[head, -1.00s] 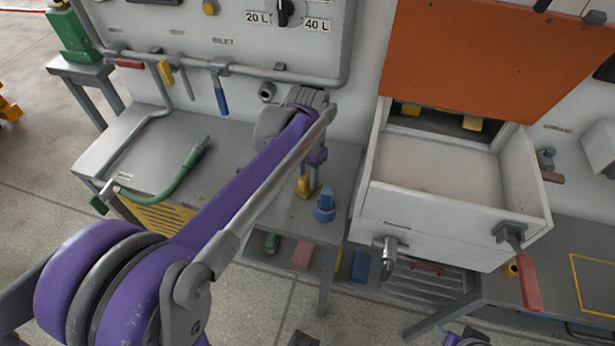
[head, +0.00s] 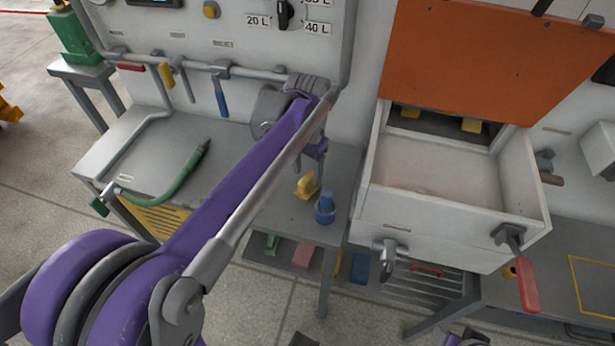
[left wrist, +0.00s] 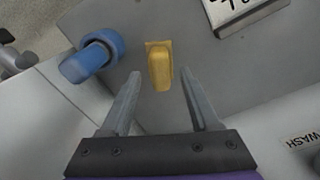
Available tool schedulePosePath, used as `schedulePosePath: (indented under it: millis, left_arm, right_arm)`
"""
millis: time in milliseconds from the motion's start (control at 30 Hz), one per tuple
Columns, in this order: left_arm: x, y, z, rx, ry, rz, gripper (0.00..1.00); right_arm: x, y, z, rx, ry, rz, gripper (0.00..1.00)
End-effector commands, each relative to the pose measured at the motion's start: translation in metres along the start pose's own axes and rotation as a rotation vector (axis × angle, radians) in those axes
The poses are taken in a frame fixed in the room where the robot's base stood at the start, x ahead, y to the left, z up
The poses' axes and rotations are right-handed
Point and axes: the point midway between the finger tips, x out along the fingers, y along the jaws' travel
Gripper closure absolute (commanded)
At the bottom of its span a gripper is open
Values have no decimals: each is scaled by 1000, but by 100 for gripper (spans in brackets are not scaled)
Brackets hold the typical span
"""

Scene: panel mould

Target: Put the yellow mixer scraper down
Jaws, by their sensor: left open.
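The yellow mixer scraper (head: 307,186) stands on the grey side table (head: 285,208), beside a blue tool. In the left wrist view the scraper (left wrist: 159,66) lies just beyond and between my left fingertips, touching neither finger. My left gripper (left wrist: 157,84) is open and empty, with a finger on each side. My right gripper does not show clearly.
The blue tool in its round holder (head: 325,209) stands close to the right of the scraper. The white mould box (head: 440,215) with a raised orange lid (head: 490,60) is further right. A green hose (head: 180,181) lies on the left bench.

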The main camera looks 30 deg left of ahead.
Motion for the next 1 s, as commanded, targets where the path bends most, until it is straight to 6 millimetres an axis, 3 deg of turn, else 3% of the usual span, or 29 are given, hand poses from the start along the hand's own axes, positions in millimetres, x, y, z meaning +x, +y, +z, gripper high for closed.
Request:
schedulePosePath:
  millis: [200,400,1000]
  left_arm:
    - [-50,0,0,0,0,0,38]
    - [-77,0,0,0,0,0,38]
    - [-84,0,0,0,0,0,38]
  right_arm:
    - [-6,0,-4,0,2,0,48]
    - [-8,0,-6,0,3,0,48]
    - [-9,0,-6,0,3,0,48]
